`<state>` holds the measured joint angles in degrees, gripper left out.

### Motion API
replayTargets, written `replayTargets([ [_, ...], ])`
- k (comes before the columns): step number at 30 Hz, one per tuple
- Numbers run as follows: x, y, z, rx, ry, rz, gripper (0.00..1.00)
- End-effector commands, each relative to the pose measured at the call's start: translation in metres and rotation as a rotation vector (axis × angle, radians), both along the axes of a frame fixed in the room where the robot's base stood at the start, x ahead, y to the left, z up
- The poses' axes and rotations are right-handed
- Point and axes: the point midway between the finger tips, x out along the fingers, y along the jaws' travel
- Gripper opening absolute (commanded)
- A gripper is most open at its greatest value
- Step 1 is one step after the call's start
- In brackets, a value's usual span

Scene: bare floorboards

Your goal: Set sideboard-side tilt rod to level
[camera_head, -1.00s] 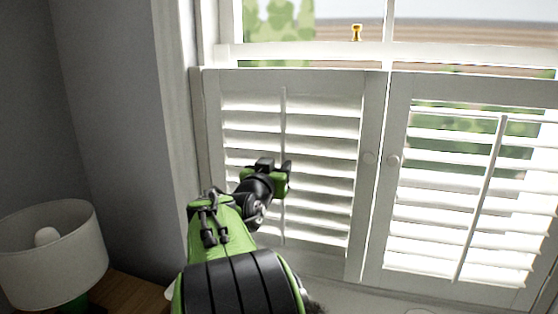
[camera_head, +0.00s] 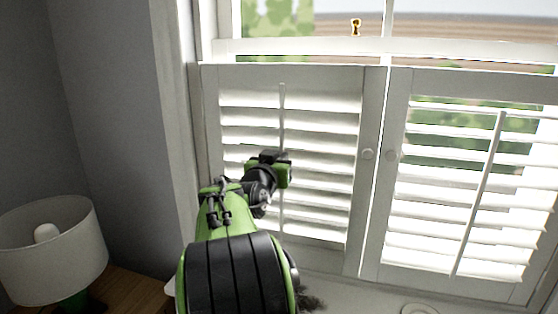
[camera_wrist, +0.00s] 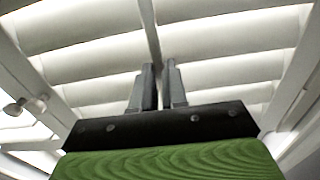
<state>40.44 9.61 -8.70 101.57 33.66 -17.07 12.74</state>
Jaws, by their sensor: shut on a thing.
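The left shutter panel's tilt rod (camera_head: 282,110) is a thin white upright bar in front of white slats (camera_head: 325,138). This panel is on the lamp's side of the window. My gripper (camera_head: 284,168) is at the rod's middle, shut on it. In the wrist view, the grey fingertips (camera_wrist: 160,82) stand either side of the rod (camera_wrist: 150,35), which runs up from between them. The slats show as broad, pale, overlapping faces with little seen through them. My gripper hides the rod's middle in the head view.
The right shutter panel has its own slanting rod (camera_head: 480,195), with greenery showing through its upper slats. Two round knobs (camera_head: 367,154) sit at the panels' meeting stiles. A white-shaded lamp (camera_head: 52,250) stands on a wooden top (camera_head: 130,290) at lower left.

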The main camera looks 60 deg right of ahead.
Motion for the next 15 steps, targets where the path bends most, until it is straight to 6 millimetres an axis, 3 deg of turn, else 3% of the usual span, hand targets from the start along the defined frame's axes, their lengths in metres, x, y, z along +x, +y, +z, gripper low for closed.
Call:
replayTargets([
  [7, 0.000, 0.000, -0.030, 0.001, 0.001, 0.000, 0.00],
  [15, 0.000, 0.000, -0.029, 0.003, 0.001, 0.000, 0.00],
])
